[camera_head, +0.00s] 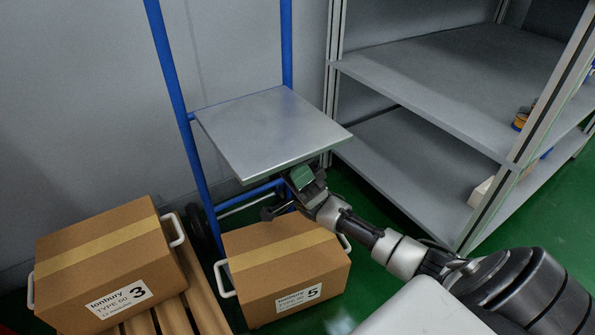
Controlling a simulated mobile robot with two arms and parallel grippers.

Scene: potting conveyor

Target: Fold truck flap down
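The truck is a hand truck with a blue tubular frame (176,88) against the wall. Its flap, a flat grey metal plate (265,128), sticks out from the frame, with its top face showing. My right gripper (302,179) is just below the plate's front edge, right of its middle. I cannot tell whether it touches the plate, and its fingers are too dark and small to show whether they are open or shut. My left gripper is not in view.
A cardboard box marked 5 (270,262) stands below the plate, close to my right gripper. A box marked 3 (100,262) sits on a wooden pallet (205,290) at the left. Grey metal shelves (430,70) stand on the right. Some green floor (365,290) shows bare.

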